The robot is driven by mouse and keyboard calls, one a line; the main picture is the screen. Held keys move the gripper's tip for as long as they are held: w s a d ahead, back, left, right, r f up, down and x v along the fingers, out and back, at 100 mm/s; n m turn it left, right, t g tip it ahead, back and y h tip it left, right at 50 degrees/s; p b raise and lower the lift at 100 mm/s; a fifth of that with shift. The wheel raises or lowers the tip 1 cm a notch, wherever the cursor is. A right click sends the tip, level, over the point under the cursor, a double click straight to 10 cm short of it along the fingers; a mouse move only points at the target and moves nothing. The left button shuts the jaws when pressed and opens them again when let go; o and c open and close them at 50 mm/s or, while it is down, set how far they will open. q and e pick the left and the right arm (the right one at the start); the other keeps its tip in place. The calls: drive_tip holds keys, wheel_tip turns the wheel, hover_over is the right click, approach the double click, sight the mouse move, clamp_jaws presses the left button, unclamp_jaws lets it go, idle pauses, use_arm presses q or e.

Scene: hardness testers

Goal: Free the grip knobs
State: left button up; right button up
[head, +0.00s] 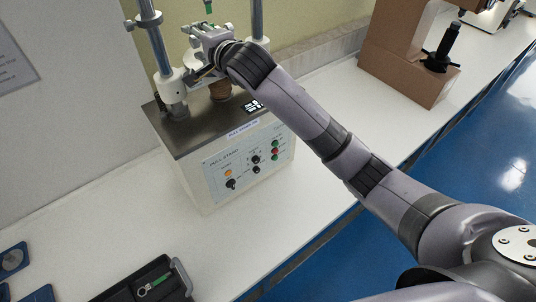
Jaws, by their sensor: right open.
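The pull stand (205,178) is a pale box with a dark top plate and two upright metal columns. My right gripper (203,76) is open over the top plate, between the columns and close to the left one. A small brown ribbed cylinder (219,91) stands just below and beside it; whether they touch I cannot tell. A green piece (208,6) hangs above, at the top edge of the view. No grip knob can be clearly made out; my gripper and wrist hide much of the space between the columns. My left gripper is not in view.
The stand's front panel has knobs and coloured buttons (275,150). A dark case (130,290) with a green-handled tool (155,284) lies at front left, near blue pieces (12,260). A brown tester (400,60) stands at back right. The white bench is clear in front of the stand.

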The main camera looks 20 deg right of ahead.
drive_tip(key=f+b+v, duration=0.1)
drive_tip(key=b+v, duration=0.4)
drive_tip(key=v, duration=1)
drive_tip(key=s+d+f+n+g+h, duration=0.1)
drive_tip(key=s+d+f+n+g, duration=0.1)
drive_tip(key=f, duration=0.9)
drive_tip(key=s+d+f+n+g+h, duration=0.1)
drive_tip(key=s+f+n, duration=0.4)
drive_tip(key=f, duration=0.7)
drive_tip(key=shift+s+d+g+h, duration=0.3)
drive_tip(key=shift+s+d+g, duration=0.4)
drive_tip(key=shift+s+g, duration=0.25)
